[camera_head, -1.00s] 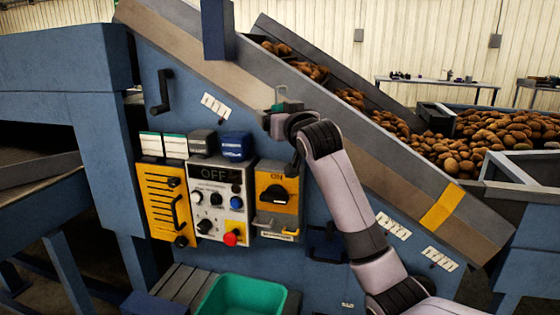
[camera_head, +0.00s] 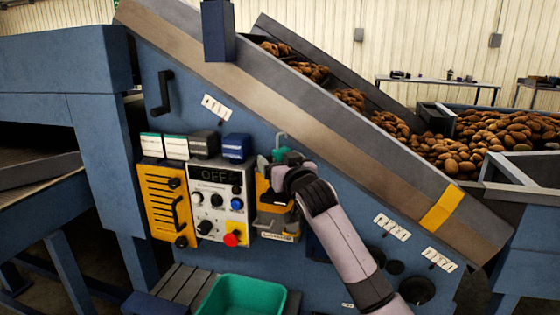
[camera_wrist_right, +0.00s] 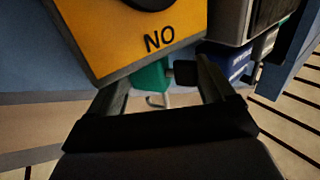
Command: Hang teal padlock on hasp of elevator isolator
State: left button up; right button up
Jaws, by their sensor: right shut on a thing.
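The teal padlock (camera_head: 287,155) is held in my right gripper (camera_head: 277,168), with its shackle pointing up. In the right wrist view the padlock (camera_wrist_right: 150,77) is between the fingers of the gripper (camera_wrist_right: 162,78), and its shackle points down in that picture. The gripper is in front of the upper part of the yellow isolator (camera_head: 262,189), which also fills the top of the wrist view (camera_wrist_right: 130,35). The grey hasp (camera_head: 272,222) is on the isolator's lower part, below the gripper. The padlock is apart from the hasp. The isolator's switch is mostly hidden. My left gripper is out of view.
A grey control panel (camera_head: 213,205) reading OFF, with knobs and a red button, stands left of the isolator. A yellow panel (camera_head: 160,200) is farther left. Small boxes, one blue (camera_head: 236,147), are above. A green bin (camera_head: 243,293) is below. The sloping conveyor side (camera_head: 330,125) is above right.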

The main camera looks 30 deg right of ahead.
jog(key=shift+f, duration=0.1)
jog(key=o, duration=0.9)
jog(key=shift+f+b, duration=0.1)
jog(key=shift+b, duration=0.35)
jog(key=b+v, duration=0.1)
jog(key=v, duration=0.6)
jog(key=shift+f, duration=0.15)
